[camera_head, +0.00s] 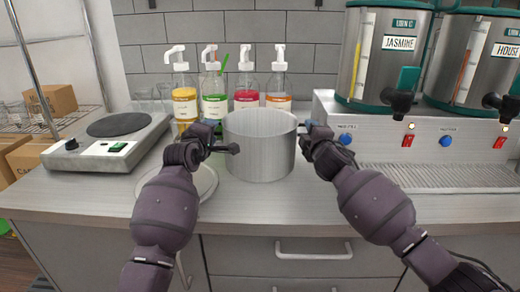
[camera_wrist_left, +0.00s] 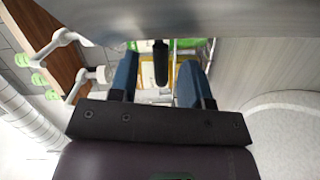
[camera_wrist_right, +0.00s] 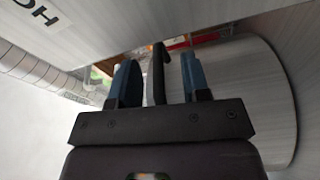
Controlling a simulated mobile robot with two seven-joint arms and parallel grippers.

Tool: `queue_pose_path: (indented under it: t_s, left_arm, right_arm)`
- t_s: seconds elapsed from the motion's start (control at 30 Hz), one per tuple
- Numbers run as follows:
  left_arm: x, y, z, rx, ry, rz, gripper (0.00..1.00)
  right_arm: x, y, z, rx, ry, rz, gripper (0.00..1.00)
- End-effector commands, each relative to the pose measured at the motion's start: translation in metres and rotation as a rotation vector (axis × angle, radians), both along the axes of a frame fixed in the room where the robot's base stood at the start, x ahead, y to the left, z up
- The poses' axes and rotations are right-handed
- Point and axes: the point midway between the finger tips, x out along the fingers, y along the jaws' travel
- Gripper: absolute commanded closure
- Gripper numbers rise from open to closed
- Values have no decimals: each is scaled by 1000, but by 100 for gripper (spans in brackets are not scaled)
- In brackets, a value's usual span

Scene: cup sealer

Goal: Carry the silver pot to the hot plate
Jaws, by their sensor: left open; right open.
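The silver pot (camera_head: 260,150) stands on the counter in the middle of the head view. My left gripper (camera_head: 215,140) is at its left side and my right gripper (camera_head: 306,130) at its right side. In the left wrist view, a black pot handle (camera_wrist_left: 161,62) lies between the open fingers of my left gripper (camera_wrist_left: 160,82). In the right wrist view, a black handle (camera_wrist_right: 157,75) lies between the open fingers of my right gripper (camera_wrist_right: 158,82). Both grippers show gaps beside the handles. The hot plate (camera_head: 118,125), with a dark round top, sits empty at the left.
A pale round plate or lid (camera_head: 190,184) lies on the counter left of the pot. Several pump bottles (camera_head: 214,100) stand behind the pot. Tea dispensers (camera_head: 385,55) and a drip tray (camera_head: 440,177) occupy the right. A wire shelf with boxes (camera_head: 55,100) is at far left.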

Motion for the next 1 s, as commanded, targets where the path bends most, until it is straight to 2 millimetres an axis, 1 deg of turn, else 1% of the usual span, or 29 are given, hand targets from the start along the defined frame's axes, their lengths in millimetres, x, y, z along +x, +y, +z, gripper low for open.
queue_pose_path:
  t_s: [0.17, 0.47, 0.57, 0.7, 0.77, 1.0]
  left_arm:
    - [7, -2, 0, 0, -1, 0, 56]
    - [7, -2, 0, 0, -1, 0, 56]
    - [7, -2, 0, 0, 0, 0, 70]
    - [7, -2, 0, 0, 0, 0, 92]
    - [7, -2, 0, 1, 0, 0, 100]
    - [7, -1, -1, 1, 1, 0, 100]
  right_arm:
    - [7, 2, 1, 1, 0, 1, 57]
    - [8, 1, 0, 1, 0, 1, 57]
    - [7, 1, 0, 0, 0, 0, 71]
    - [7, 1, 0, 0, 0, 0, 92]
    - [7, 1, 0, 0, 0, 0, 100]
    - [7, 1, 1, 1, 0, 0, 100]
